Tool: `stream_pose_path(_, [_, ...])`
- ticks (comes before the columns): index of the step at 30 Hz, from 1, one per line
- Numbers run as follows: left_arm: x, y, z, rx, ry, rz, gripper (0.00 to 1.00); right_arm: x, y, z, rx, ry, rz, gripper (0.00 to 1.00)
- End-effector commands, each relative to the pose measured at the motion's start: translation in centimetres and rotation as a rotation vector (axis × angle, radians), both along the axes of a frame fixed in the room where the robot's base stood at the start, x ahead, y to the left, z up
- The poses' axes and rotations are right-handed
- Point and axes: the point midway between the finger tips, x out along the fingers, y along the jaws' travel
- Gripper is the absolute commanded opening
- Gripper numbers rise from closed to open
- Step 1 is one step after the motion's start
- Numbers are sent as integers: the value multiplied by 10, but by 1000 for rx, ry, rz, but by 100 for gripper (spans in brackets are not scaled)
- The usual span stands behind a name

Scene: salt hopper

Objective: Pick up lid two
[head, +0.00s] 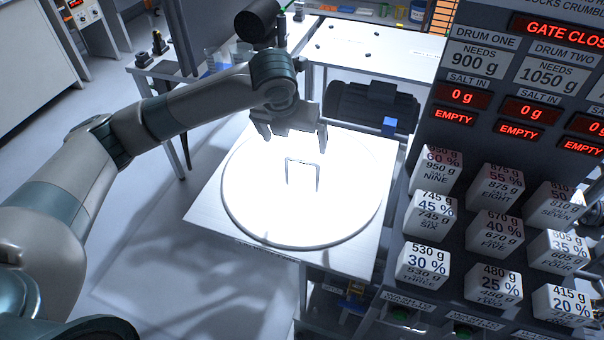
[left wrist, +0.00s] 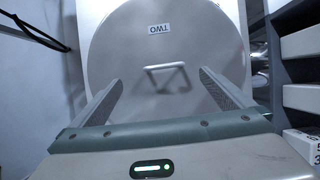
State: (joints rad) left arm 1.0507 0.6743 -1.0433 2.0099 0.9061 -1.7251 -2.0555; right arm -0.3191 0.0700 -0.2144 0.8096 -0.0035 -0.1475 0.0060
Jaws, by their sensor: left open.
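Lid two is a large round pale disc (head: 245,205) lying flat on a square plate in the head view, overexposed to white. A thin metal loop handle (head: 318,178) stands up near its middle. In the left wrist view the lid (left wrist: 215,40) bears a "TWO" label, and its handle (left wrist: 167,78) shows between and beyond the fingers. My left gripper (head: 295,136) is open and empty, above the lid and a little behind the handle in the head view. In the left wrist view its fingers (left wrist: 165,92) are spread wide, apart from the handle. My right gripper is out of view.
A dark panel (head: 450,110) with red displays stands close on the right, with several white labelled blocks (head: 430,212) on it. A dark motor-like cylinder (head: 372,103) and a small blue block (head: 389,126) sit behind the lid. Open floor (head: 150,260) lies to the left.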

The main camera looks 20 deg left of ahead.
Motion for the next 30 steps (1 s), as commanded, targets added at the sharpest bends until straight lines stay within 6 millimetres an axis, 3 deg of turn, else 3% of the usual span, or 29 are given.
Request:
stream_pose_path(6, [14,-1,-37,-1,5,2,100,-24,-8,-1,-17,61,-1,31])
stream_pose_path(12, [24,-1,-60,0,1,1,100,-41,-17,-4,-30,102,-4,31])
stream_pose_path(30, [27,-2,-71,0,2,0,100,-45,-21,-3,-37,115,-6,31])
